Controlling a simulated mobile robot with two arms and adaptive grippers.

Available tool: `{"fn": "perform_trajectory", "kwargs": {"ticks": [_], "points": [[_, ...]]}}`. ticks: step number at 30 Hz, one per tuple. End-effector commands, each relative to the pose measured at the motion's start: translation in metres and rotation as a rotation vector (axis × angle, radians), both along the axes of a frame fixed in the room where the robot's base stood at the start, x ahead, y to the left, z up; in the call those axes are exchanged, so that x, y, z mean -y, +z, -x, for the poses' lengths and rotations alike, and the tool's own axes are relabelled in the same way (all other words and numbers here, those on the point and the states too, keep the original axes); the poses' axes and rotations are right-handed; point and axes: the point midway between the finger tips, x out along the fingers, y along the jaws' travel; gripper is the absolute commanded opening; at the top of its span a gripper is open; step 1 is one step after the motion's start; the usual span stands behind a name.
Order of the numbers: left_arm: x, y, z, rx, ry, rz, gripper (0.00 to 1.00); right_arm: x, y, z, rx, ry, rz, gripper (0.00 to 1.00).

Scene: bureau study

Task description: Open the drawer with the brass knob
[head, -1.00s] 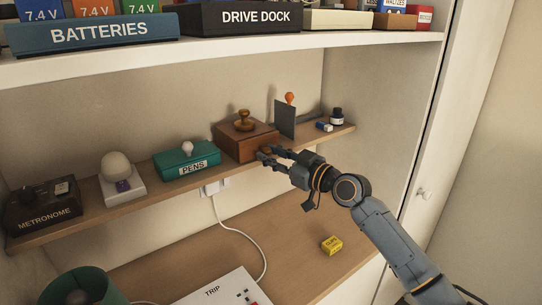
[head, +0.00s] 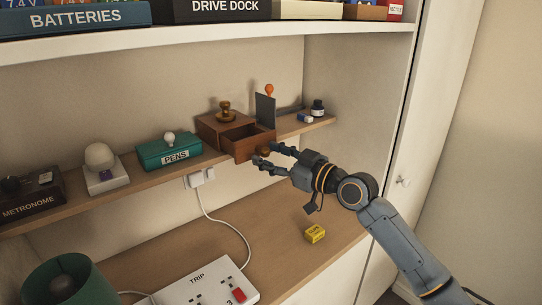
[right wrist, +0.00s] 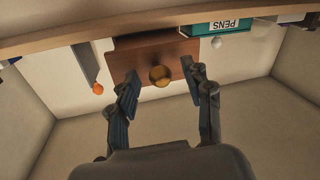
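A small wooden drawer box (head: 214,130) stands on the narrow shelf, with a stamp (head: 225,112) on top. Its drawer (head: 240,139) is pulled out toward me, and its inside shows from above and looks empty. In the right wrist view, the round brass knob (right wrist: 160,76) sits on the drawer's wooden front (right wrist: 150,55). My right gripper (head: 265,154) is at the drawer front. Its fingers (right wrist: 160,78) are spread on either side of the knob with a gap on both sides, not gripping it. My left gripper is not in view.
On the shelf, the green PENS box (head: 170,151) stands left of the drawer box; a dark upright plate (head: 265,110) and an ink bottle (head: 317,107) are to the right.

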Motion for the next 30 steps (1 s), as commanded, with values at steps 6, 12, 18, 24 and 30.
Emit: {"fn": "perform_trajectory", "kwargs": {"ticks": [6,12,18,24,30], "points": [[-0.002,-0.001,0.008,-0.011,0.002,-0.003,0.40,0.005,0.000,0.004,0.001,-0.001,0.001,0.50],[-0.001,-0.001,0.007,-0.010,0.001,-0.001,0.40,0.031,-0.001,0.027,0.000,-0.003,0.003,0.50],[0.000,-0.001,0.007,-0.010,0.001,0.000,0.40,0.062,-0.001,0.056,-0.001,-0.003,0.004,0.50],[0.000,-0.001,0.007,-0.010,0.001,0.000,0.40,0.083,-0.001,0.075,0.000,-0.002,0.000,0.50],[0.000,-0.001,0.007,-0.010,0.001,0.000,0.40,0.089,0.000,0.082,-0.001,0.000,0.000,0.50]]}}
